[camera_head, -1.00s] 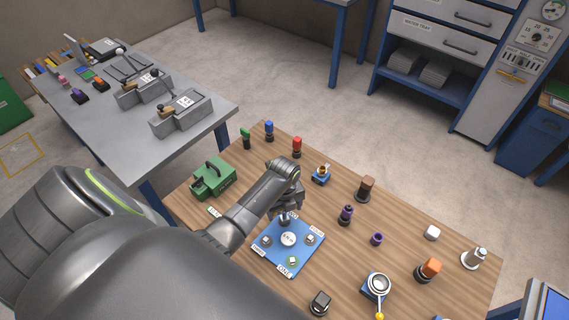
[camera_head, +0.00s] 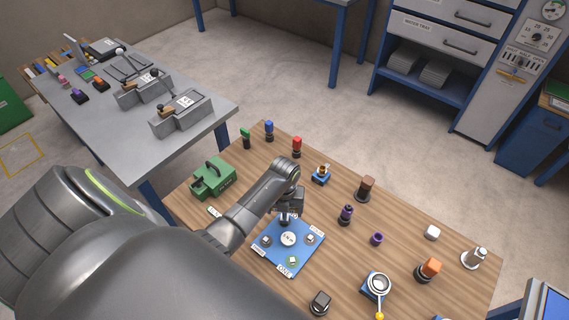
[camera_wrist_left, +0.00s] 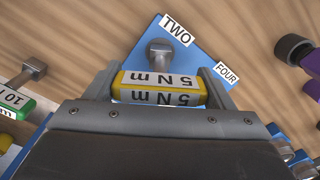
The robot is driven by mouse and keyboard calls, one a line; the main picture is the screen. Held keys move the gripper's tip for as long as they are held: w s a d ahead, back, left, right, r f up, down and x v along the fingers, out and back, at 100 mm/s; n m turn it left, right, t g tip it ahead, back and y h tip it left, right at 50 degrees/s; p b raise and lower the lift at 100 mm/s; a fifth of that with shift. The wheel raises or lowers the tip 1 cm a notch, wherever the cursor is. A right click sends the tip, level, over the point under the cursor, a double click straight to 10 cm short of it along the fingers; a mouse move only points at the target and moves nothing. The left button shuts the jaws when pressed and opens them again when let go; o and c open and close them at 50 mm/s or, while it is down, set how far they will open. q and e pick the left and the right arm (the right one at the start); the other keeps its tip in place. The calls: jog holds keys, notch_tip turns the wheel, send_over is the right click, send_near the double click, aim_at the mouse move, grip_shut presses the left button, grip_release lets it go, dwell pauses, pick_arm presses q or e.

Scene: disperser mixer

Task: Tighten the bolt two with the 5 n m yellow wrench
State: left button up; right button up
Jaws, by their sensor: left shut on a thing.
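My left gripper (camera_head: 291,208) is over the far corner of the blue plate (camera_head: 270,259). It is shut on the yellow 5 N m wrench (camera_wrist_left: 160,88), whose labelled handle lies between the fingers in the left wrist view. The wrench's grey head (camera_wrist_left: 159,50) points at the plate beside the TWO label (camera_wrist_left: 177,29). Bolt two is hidden beneath or behind this head, and I cannot tell whether the head is seated on it. The FOUR label (camera_wrist_left: 227,73) is to the right. My right gripper is not in view.
The green 10 N m wrench (camera_wrist_left: 12,103) lies left in the left wrist view. A green case (camera_head: 213,178) stands left of the plate. A purple-topped item (camera_head: 346,214) and a brown one (camera_head: 365,188) stand to the right. A round magnifier-like item (camera_head: 378,284) is at front right.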

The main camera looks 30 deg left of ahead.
pick_arm(q)
jog(key=o, duration=1.1)
jog(key=shift+r, duration=2.25)
